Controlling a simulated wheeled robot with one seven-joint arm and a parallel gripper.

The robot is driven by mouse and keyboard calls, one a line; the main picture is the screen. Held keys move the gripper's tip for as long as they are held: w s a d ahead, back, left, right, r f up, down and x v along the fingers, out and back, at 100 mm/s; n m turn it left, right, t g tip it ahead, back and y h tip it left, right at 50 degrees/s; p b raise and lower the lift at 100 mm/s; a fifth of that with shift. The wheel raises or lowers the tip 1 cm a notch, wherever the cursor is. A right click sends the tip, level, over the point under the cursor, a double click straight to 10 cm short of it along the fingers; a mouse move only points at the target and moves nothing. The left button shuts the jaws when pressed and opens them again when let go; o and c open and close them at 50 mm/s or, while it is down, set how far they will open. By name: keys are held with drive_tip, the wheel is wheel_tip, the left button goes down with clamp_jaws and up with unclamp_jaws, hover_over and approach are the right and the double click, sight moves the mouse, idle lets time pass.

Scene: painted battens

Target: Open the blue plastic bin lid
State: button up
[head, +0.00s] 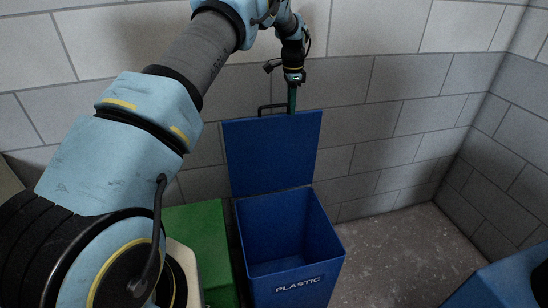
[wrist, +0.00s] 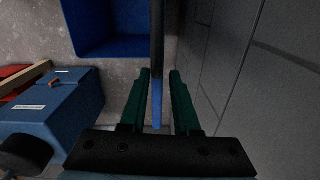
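The blue plastic bin (head: 290,235) stands on the floor with its mouth uncovered; PLASTIC is printed on its front. Its blue lid (head: 270,155) stands roughly upright at the bin's back, close to the wall. A black handle (head: 262,108) is at the lid's top edge. My gripper (head: 291,108) is at the top right of the lid, beside the handle. In the wrist view my green fingers (wrist: 160,75) are apart, on either side of the thin lid edge (wrist: 157,105), with gaps visible. The bin's open inside (wrist: 112,35) shows at the top left there.
A green bin (head: 205,235) stands just left of the blue bin, partly behind my arm. Another blue container (head: 510,280) is at the lower right. The grey block wall (head: 390,110) is close behind the lid. Bare floor (head: 400,240) lies to the right.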

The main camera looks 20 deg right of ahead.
drive_tip(key=shift+w+a+r, duration=0.1)
drive_tip(key=shift+a+r, duration=0.05)
drive_tip(key=shift+r, duration=1.55)
drive_tip(key=shift+w+a+r, duration=0.1)
drive_tip(key=shift+a+r, duration=0.05)
drive_tip(key=shift+r, duration=1.55)
drive_tip(key=shift+s, duration=0.1)
